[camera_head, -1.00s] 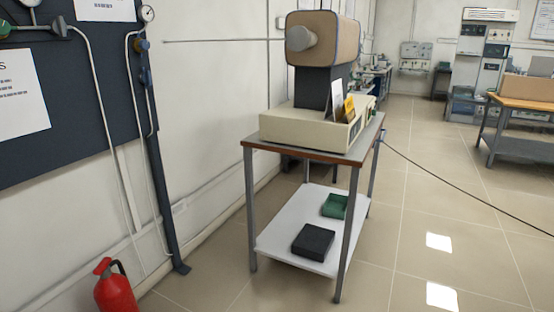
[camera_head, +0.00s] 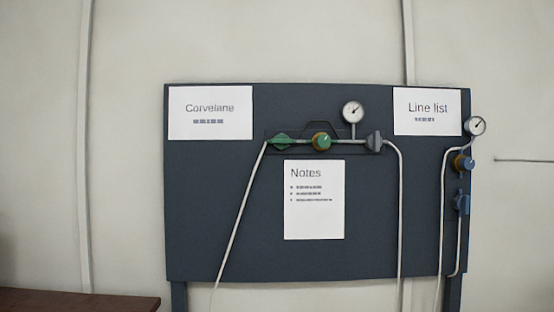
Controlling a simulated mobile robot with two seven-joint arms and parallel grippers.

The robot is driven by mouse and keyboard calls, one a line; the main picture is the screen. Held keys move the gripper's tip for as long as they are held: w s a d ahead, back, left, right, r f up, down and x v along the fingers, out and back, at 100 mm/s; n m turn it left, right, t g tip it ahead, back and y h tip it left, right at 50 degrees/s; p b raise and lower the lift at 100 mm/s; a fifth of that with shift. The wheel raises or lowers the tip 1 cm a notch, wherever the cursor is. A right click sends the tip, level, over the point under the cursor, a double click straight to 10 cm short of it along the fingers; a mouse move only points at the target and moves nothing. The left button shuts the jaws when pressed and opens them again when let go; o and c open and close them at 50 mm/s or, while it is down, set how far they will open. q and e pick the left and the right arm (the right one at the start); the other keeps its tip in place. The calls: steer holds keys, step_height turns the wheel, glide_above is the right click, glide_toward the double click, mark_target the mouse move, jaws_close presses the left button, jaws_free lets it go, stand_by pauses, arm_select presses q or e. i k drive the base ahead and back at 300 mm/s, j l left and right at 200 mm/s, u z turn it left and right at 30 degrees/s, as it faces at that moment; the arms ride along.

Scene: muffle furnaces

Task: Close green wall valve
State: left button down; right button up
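The green wall valve (camera_head: 322,142) is a round knob, green with a brownish-yellow rim. It sits on a short horizontal pipe at the upper middle of the dark wall panel (camera_head: 230,210). A green fitting (camera_head: 281,142) is to its left and a grey fitting (camera_head: 375,142) to its right on the same pipe. A round gauge (camera_head: 353,112) stands above the pipe. I cannot tell from the knob whether the valve is open or closed. Neither of my grippers is in view.
A blue knob (camera_head: 463,163), a blue fitting (camera_head: 462,203) and another gauge (camera_head: 475,126) are at the panel's right edge. Paper signs, including Notes (camera_head: 314,215), hang on the panel. A dark reddish-brown tabletop (camera_head: 75,301) shows at the lower left.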

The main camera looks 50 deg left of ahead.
mark_target(282, 141)
steer(key=i+j+u, duration=0.5)
steer(key=i+u, duration=0.2)
steer(key=i, duration=0.15)
